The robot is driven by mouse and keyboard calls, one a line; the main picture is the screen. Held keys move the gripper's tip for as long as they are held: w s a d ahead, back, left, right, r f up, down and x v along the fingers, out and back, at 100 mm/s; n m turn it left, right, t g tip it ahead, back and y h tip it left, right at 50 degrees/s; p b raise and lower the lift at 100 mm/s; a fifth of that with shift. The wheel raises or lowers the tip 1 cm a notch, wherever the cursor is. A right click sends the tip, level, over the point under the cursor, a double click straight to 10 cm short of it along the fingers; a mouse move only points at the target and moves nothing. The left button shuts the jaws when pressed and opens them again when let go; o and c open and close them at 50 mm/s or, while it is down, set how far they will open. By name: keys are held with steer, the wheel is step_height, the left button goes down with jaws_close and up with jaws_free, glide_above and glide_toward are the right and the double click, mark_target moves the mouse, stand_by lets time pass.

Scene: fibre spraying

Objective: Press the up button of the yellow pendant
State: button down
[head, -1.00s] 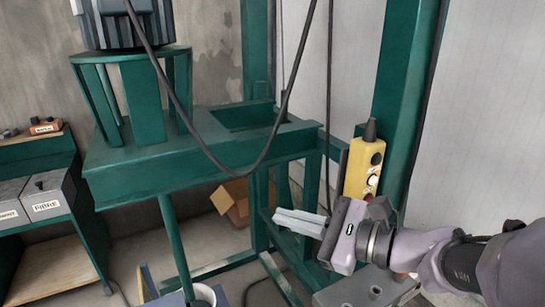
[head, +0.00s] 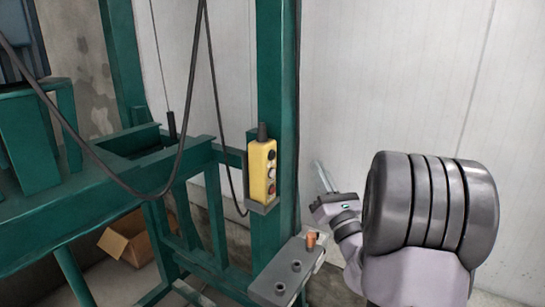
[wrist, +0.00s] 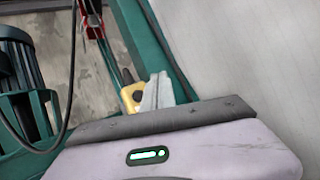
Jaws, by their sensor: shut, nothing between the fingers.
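The yellow pendant (head: 257,172) stands upright in a grey holder (head: 262,207) on a green post. A dark button (head: 271,155), a pale button and a red button run down its face. My gripper (head: 319,168) is shut and empty, with its pale fingers to the right of the pendant and apart from it in the head view. In the wrist view the shut fingers (wrist: 156,92) point up the picture. They cover part of the pendant (wrist: 128,97), so its buttons are hidden there.
The green post (head: 270,75) rises behind the pendant. A dark cable (head: 190,100) hangs to its left. A grey bracket (head: 275,285) with an orange-brown piece (head: 311,240) sits below it. A cardboard box (head: 125,238) lies on the floor. The pale wall at right is clear.

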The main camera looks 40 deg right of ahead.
mark_target(272, 155)
steer(key=w+a+p, duration=0.2)
steer(key=w+a, duration=0.1)
steer(key=w, duration=0.5)
steer(key=shift+a+p, duration=0.3)
steer(key=shift+w, duration=0.2)
stand_by(1.6)
steer(key=shift+w+a, duration=0.15)
steer(key=shift+w, duration=0.15)
